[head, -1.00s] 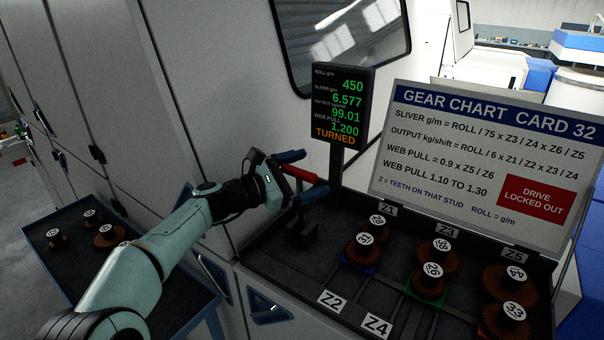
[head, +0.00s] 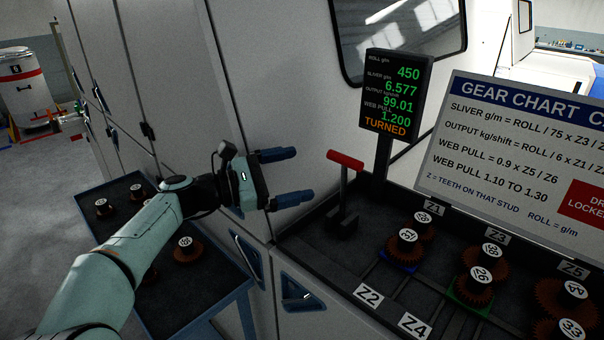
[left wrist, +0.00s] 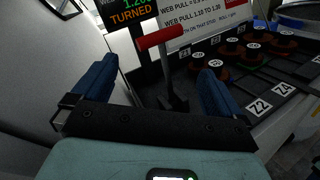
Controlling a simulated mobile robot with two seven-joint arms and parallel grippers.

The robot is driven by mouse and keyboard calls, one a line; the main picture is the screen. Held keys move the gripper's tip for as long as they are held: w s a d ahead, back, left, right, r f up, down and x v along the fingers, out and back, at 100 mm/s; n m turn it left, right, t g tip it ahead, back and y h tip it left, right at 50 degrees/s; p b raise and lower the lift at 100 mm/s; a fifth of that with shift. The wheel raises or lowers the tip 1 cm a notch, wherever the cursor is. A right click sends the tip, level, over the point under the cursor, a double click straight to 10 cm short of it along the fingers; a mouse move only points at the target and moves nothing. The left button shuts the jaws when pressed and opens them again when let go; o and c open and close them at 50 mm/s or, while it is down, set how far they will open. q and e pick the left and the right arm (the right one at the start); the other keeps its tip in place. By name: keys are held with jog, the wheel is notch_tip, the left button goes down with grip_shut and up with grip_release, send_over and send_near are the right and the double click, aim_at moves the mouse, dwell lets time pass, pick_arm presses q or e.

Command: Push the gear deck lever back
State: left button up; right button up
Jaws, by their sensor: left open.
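The gear deck lever, with a red T-shaped handle (head: 345,160) on a dark stem, stands nearly upright on the left part of the gear deck (head: 310,245). My left gripper (head: 293,176) is open and empty to the left of the lever, its blue fingers pointing towards it with a gap between. In the left wrist view the red handle (left wrist: 161,39) lies ahead, between and beyond the two open fingers (left wrist: 155,92). My right gripper is out of view.
A display (head: 396,95) reading TURNED stands behind the lever. The gear chart card (head: 530,160) is to the right. Several numbered gears (head: 402,248) sit on the deck. A side tray (head: 150,225) holding more gears lies below my left arm.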

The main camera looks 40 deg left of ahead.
pick_arm(q)
jog(key=c, duration=0.4)
jog(key=shift+s+d+f, duration=0.1)
jog(key=shift+s+d, duration=0.05)
jog(key=c, duration=0.5)
jog(key=s+m+y+b, duration=0.1)
jog(key=s+d+m+y+b, duration=0.1)
jog(key=b, duration=0.1)
jog(key=shift+d+f+m, duration=0.3)
grip_shut()
jog(key=s+d+r+m+y+b, duration=0.3)
jog(key=s+r+m+y+b, duration=0.1)
jog(key=s+m+y, duration=0.15)
jog(key=p, duration=0.3)
send_near(341, 161)
jog(key=shift+t, duration=0.4)
jog(key=w, duration=0.2)
jog(key=w+f, duration=0.1)
jog(key=w, duration=0.3)
jog(key=shift+w+d+f, duration=0.3)
jog(key=shift+d, duration=0.05)
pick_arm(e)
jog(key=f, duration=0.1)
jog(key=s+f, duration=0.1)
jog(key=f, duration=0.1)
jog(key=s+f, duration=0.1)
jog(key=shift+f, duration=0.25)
